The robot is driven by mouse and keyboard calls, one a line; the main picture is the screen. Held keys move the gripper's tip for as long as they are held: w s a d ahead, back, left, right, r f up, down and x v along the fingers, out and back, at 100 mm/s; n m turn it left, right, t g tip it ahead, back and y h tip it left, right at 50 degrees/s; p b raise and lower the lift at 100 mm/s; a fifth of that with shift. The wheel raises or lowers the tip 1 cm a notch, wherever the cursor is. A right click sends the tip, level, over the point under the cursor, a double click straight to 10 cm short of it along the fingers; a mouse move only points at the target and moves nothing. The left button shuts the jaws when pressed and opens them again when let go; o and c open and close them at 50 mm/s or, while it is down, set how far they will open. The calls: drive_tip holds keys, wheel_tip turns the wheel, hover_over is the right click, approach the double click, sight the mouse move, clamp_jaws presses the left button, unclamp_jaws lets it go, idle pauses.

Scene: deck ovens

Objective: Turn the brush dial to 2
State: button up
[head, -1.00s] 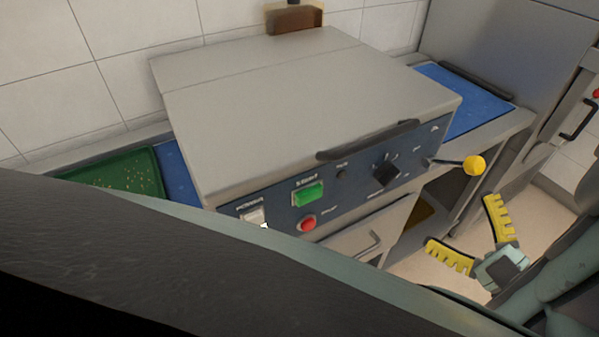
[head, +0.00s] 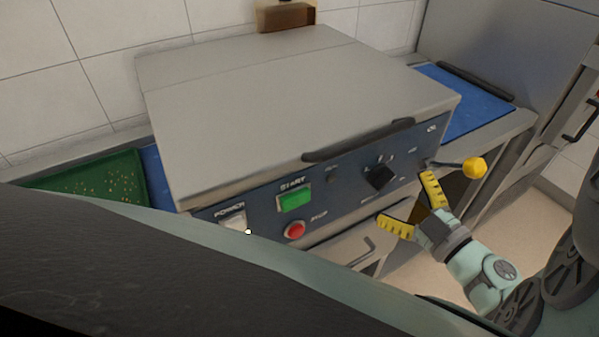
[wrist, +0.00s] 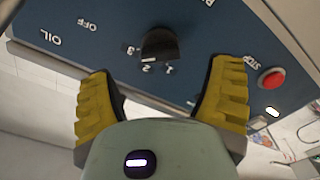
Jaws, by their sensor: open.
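The brush dial is a black knob (head: 380,178) on the dark blue front panel of the machine, right of the green START button. In the wrist view the dial (wrist: 159,45) sits ahead of the gap between the fingers, with the marks 3, 2 and another beside it and OFF further left. My gripper (head: 414,208) has yellow ribbed fingers, spread open and empty, just below and in front of the dial. In the wrist view the fingers (wrist: 162,90) stand on either side, apart from the dial.
A green START button (head: 295,199), a red STOP button (head: 294,230) and a white power switch (head: 235,219) share the panel. A lever with a yellow ball (head: 474,167) sticks out right of my gripper. A dark handle (head: 360,140) runs above the dial.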

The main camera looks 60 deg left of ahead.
sight(388, 184)
drive_tip(key=shift+w+a+p, duration=0.15)
drive_tip(key=shift+a+p, duration=0.2)
drive_tip(key=shift+a, duration=2.2)
drive_tip(key=shift+o, duration=0.2)
drive_tip(key=c, duration=1.2)
drive_tip(key=shift+c, duration=0.2)
